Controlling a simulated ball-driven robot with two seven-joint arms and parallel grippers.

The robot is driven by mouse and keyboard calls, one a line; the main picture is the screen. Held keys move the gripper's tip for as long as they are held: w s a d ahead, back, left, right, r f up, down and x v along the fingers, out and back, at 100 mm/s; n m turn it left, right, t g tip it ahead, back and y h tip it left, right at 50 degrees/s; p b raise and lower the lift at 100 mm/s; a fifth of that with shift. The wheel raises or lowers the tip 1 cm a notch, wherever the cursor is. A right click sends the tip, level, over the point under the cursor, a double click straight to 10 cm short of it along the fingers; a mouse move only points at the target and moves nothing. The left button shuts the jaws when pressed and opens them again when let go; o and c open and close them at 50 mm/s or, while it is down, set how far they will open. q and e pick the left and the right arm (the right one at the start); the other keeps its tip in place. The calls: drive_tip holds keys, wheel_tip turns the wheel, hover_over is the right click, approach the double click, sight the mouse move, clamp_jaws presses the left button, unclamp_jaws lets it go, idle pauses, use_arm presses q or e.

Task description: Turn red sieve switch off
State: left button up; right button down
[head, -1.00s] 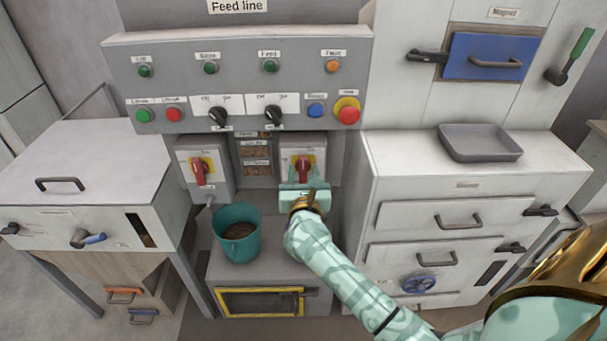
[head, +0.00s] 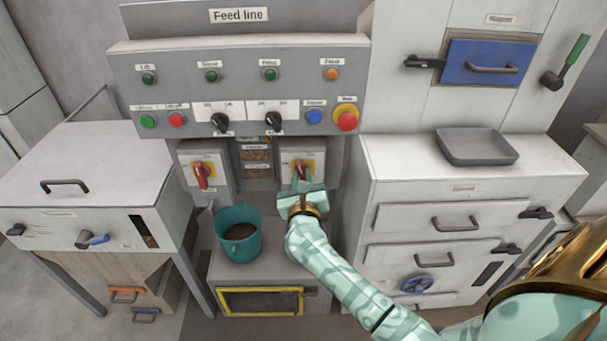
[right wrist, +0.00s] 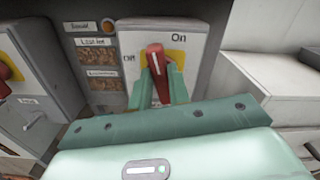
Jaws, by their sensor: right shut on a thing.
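The red switch handle (head: 300,169) sits on a yellow plate on the right-hand grey switch box under the Feed line panel. My right gripper (head: 302,184) is shut on this handle, partly hiding it in the head view. In the right wrist view the handle (right wrist: 155,58) stands between the two green fingers. Its tip points up, between the "Off" mark at left and the "On" mark at upper right. A second red handle (head: 202,175) is on the left-hand switch box. The name labels of both boxes are unreadable here. My left gripper is not in view.
A teal bucket (head: 238,232) stands on the low grey bench below the boxes. The Feed line panel (head: 245,75) with buttons and black knobs hangs above. A white cabinet (head: 390,157) with a grey tray (head: 478,147) stands close on the right.

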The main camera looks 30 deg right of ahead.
drive_tip(key=n+p, duration=0.1)
drive_tip(key=n, duration=0.1)
drive_tip(key=n+p, duration=0.1)
drive_tip(key=shift+w+a+r+n+p, duration=0.1)
drive_tip(key=shift+a+n+p, duration=0.05)
drive_tip(key=shift+n+p, duration=0.2)
drive_tip(key=n+p, duration=0.2)
drive_tip(key=n, duration=0.2)
drive_tip(key=shift+a+n+p, duration=0.1)
drive_tip(key=shift+n+p, duration=0.25)
drive_tip(key=n+p, duration=0.1)
drive_tip(key=n, duration=0.1)
drive_tip(key=n+p, duration=0.1)
drive_tip(key=n, duration=0.1)
drive_tip(key=shift+f, duration=0.35)
drive_tip(key=shift+a+f+n+p, duration=0.15)
drive_tip(key=shift+n+p, duration=0.35)
drive_tip(key=shift+n, duration=0.9)
drive_tip(key=shift+f, duration=0.1)
drive_tip(key=c, duration=1.3)
unclamp_jaws()
